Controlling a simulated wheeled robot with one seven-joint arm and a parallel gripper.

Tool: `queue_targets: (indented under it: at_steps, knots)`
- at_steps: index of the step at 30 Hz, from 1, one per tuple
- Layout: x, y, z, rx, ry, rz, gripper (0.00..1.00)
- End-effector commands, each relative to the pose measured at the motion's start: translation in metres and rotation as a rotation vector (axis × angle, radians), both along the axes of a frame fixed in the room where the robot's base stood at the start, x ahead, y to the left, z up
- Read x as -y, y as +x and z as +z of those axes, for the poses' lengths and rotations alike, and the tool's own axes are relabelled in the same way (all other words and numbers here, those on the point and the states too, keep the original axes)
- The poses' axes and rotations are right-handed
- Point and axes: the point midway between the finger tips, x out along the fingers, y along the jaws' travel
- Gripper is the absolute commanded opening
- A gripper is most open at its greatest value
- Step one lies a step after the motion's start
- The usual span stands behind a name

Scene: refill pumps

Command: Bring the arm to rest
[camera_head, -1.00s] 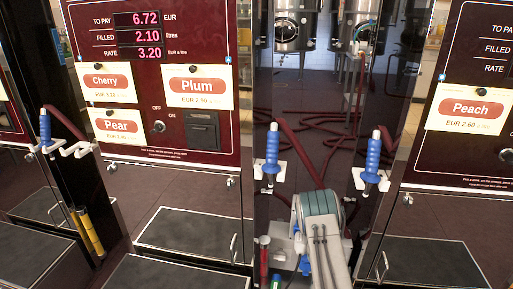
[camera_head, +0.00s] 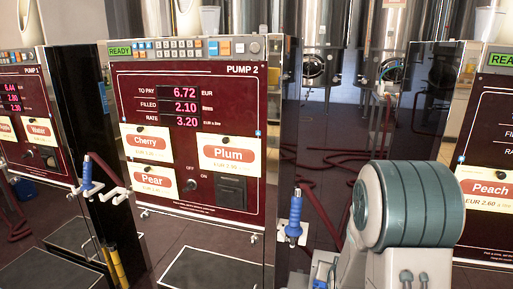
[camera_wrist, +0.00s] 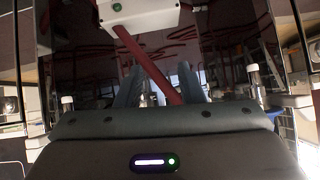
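My arm (camera_head: 410,205) is folded up in the right foreground of the head view, its rounded grey-green link large and close. It covers part of the gap between Pump 2 (camera_head: 190,140) and the pump at right. My gripper (camera_wrist: 157,84) shows in the wrist view as two bluish fingers standing apart. I see nothing held between them; a dark red hose (camera_wrist: 143,60) passes behind. The fingers cannot be made out clearly in the head view.
Blue nozzles hang in white holders at Pump 2's left (camera_head: 87,172) and right (camera_head: 293,228). Pump 2 reads 6.72, 2.10 and 3.20 under a READY sign. A Peach label (camera_head: 489,190) is on the right pump. Steel tanks (camera_head: 320,65) stand behind. Yellow posts (camera_head: 114,265) stand at left.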

Motion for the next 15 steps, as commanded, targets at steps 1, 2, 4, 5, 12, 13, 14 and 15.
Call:
queue_targets:
  at_steps: [1,2,4,5,12,13,14,15]
  knots:
    - [-0.006,-0.005,0.026,-0.021,0.009,0.013,0.35]
    - [-0.009,-0.009,0.035,-0.040,0.013,0.021,0.35]
    - [-0.017,-0.019,0.055,-0.085,0.024,0.041,0.35]
    - [-0.020,-0.024,0.064,-0.106,0.028,0.050,0.35]
    - [-0.046,-0.072,0.134,-0.263,0.045,0.127,0.35]
    - [-0.048,-0.079,0.142,-0.282,0.045,0.137,0.35]
    - [-0.051,-0.087,0.150,-0.303,0.046,0.147,0.35]
    - [-0.054,-0.097,0.161,-0.330,0.045,0.160,0.35]
